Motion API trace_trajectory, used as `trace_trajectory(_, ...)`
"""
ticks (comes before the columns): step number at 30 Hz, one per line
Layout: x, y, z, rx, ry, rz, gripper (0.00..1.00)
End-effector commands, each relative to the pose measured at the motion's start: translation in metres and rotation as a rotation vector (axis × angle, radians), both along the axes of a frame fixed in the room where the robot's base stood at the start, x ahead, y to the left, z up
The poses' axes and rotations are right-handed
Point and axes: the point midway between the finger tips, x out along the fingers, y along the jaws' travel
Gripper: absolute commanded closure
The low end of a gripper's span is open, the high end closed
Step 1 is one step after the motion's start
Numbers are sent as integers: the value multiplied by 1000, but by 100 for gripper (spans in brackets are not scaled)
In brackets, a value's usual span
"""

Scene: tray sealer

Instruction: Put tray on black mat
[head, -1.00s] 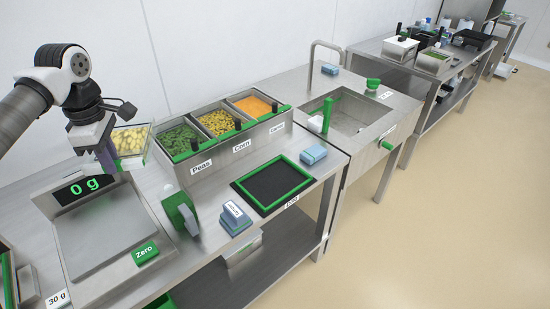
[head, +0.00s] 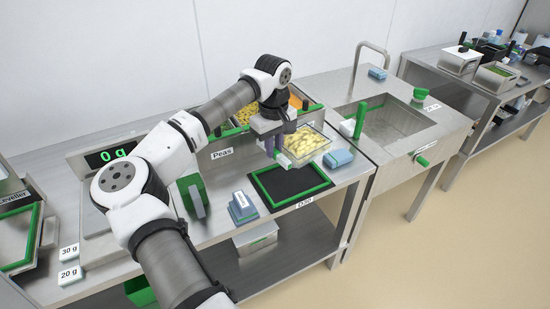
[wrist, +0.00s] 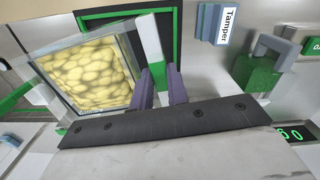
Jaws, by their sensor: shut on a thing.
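A clear tray (head: 303,145) filled with yellowish pieces hangs from my gripper (head: 276,150). My gripper is shut on the tray's white and green handle, which also shows between the fingers in the wrist view (wrist: 162,88). In the wrist view the tray (wrist: 88,74) extends to the left of the fingers. The black mat with its green border (head: 277,203) lies on the counter just in front of and below the tray. The tray is above the counter and overlaps the mat's back right part in the head view. The mat's border also shows in the wrist view (wrist: 177,45).
A blue tamper block (head: 242,207) stands left of the mat, and a green dispenser-like item (head: 193,195) beyond it. A blue sponge-like block (head: 338,159) is close to the tray's right. Bins labelled Peas (head: 221,153) stand behind. The sink (head: 398,122) is at right.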

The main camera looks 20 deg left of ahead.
Motion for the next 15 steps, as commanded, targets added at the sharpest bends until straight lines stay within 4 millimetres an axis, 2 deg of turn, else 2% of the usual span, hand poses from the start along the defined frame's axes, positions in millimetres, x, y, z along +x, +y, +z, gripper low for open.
trace_trajectory(1, -2, 9, -14, -2, 1, -37, 100)
trace_trajectory(4, -4, 21, -31, 0, 1, -110, 100)
trace_trajectory(15, -5, 27, -53, 4, 1, -156, 100)
